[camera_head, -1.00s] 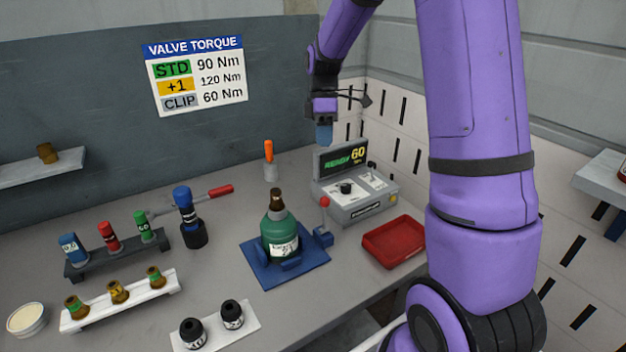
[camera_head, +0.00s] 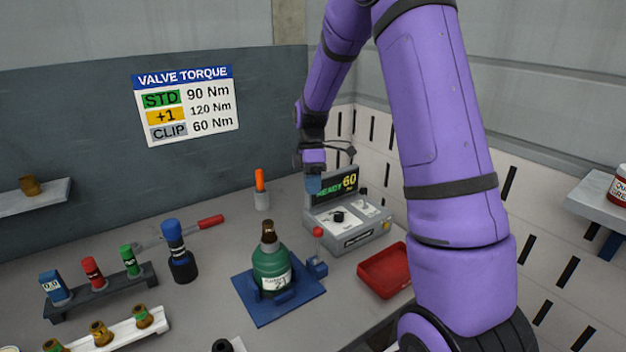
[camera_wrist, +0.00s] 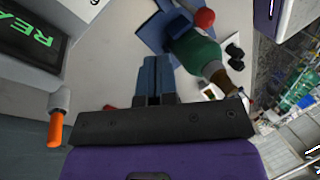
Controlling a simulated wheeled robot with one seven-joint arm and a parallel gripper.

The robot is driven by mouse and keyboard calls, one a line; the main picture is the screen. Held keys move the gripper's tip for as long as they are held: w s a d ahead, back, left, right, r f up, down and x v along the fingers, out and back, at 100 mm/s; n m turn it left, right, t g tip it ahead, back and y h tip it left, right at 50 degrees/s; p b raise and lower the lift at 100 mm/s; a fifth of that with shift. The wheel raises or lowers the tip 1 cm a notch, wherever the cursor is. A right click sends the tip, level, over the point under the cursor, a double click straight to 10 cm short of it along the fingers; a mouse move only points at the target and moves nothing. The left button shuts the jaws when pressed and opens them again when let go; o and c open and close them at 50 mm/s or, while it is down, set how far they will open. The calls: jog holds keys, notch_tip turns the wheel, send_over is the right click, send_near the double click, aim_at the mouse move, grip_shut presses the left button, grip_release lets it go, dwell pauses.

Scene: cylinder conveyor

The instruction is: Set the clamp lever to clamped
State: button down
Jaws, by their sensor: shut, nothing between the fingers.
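The clamp lever, with a red ball knob (camera_head: 318,232), stands on a blue bracket at the right side of the blue clamp base (camera_head: 262,313). The knob also shows at the top of the wrist view (camera_wrist: 204,18). A green cylinder (camera_head: 271,266) with a brown valve stands upright in the clamp; it lies to the upper right in the wrist view (camera_wrist: 196,50). My gripper (camera_head: 313,183) is shut and empty, pointing down above the bench, behind and above the lever and apart from it. Its blue fingers (camera_wrist: 156,75) are together in the wrist view.
A red tray (camera_head: 385,270) lies right of the clamp. A black and blue tool (camera_head: 178,250), an orange-handled tool (camera_head: 260,182) and a socket rack (camera_head: 100,290) are to the left.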

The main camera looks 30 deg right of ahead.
aim_at(318, 245)
jog(key=s+a+f, duration=0.2)
jog(key=s+f, duration=0.3)
jog(key=shift+s+a+f, duration=0.2)
jog(key=shift+a+f, duration=0.1)
jog(key=shift+a, duration=0.05)
dwell(0.4)
